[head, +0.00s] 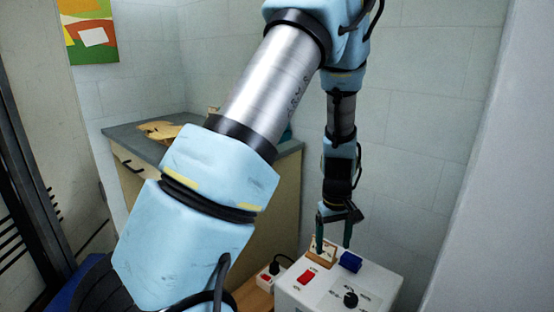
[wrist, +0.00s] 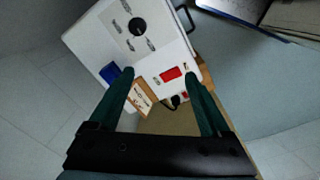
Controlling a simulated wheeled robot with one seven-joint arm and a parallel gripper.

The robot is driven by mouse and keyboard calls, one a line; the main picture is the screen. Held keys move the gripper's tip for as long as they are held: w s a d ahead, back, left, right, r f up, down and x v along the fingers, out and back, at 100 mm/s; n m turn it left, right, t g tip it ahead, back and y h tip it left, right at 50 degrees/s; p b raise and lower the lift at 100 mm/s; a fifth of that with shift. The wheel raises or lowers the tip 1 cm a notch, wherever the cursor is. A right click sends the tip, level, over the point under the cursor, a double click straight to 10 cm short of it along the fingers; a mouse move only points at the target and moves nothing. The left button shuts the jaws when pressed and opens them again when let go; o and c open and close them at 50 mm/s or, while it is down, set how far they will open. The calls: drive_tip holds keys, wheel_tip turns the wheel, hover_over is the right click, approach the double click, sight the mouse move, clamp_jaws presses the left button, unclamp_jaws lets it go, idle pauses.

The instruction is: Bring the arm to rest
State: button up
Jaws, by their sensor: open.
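My gripper (head: 334,232) is open and points down, just above the back edge of a white control box. In the wrist view my gripper's two dark green fingers (wrist: 160,82) stand apart with nothing held between them. My light blue and silver arm crosses the middle of the head view, raised and bent down at the wrist.
The white box (head: 322,297) carries a red switch (head: 306,277), a black knob (head: 351,299), a blue block (head: 350,262) and a small wooden tag (head: 321,252). Behind my arm is a bench (head: 285,150) with a wooden piece (head: 160,130). A pale wall edge (head: 490,200) stands at right.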

drive_tip(key=s+a+r+m+p, duration=0.1)
drive_tip(key=s+a+r+p, duration=0.1)
drive_tip(key=a+r, duration=0.7)
drive_tip(key=s+a+r+m+t+p, duration=0.1)
drive_tip(key=s+a+r+m+p, duration=0.1)
drive_tip(key=a+r, duration=0.8)
drive_tip(key=s+a+p, duration=0.1)
drive_tip(key=s+a, duration=0.1)
drive_tip(key=a, duration=0.2)
drive_tip(key=shift+s+a+r+t, duration=0.2)
drive_tip(key=shift+a+r+t, duration=0.05)
drive_tip(key=shift+a+t, duration=0.1)
